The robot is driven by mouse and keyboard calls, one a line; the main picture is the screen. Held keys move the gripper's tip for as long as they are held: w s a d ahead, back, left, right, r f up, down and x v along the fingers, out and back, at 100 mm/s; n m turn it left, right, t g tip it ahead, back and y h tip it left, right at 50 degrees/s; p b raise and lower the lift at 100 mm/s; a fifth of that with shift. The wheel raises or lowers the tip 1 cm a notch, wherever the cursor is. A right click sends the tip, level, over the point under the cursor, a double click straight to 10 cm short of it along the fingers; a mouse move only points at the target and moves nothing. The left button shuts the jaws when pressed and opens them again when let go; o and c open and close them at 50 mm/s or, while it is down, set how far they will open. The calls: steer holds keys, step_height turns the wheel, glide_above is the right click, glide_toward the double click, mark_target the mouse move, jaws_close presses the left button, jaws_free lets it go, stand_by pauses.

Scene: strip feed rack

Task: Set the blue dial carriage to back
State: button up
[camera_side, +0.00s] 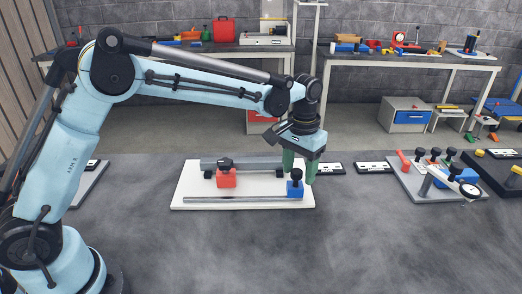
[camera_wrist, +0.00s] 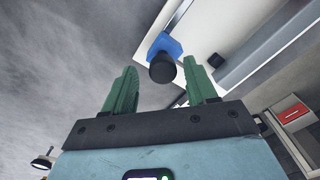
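The blue dial carriage (camera_side: 296,190) sits at the right end of the thin front rail (camera_side: 240,199) on a white board (camera_side: 190,191). It has a black knob (camera_side: 296,174) on top. My gripper (camera_side: 299,177) points down at the knob, its two green fingers apart. In the wrist view the knob (camera_wrist: 162,68) shows in the gap between the open fingertips (camera_wrist: 159,63), with the blue body (camera_wrist: 166,44) beyond it. No finger clearly touches the knob; the exact spacing is hard to tell.
A red carriage (camera_side: 226,180) with a dark knob sits left on the same board, by a grey rear bar (camera_side: 255,163). To the right stands another board (camera_side: 409,180) with several knobbed levers and a dial. The grey tabletop in front (camera_side: 250,250) is clear.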

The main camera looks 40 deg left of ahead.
step_height(320, 180, up, 12)
stand_by(0.7)
steer(key=s+a+r+t, duration=0.25)
steer(key=s+a, duration=0.35)
steer(key=s, duration=0.3)
steer(key=s+a+f+t, duration=0.4)
steer(key=s+f, duration=0.4)
steer(key=s, duration=0.2)
steer(key=shift+s+f+t, duration=0.2)
steer(key=shift+s+t, duration=0.15)
stand_by(0.9)
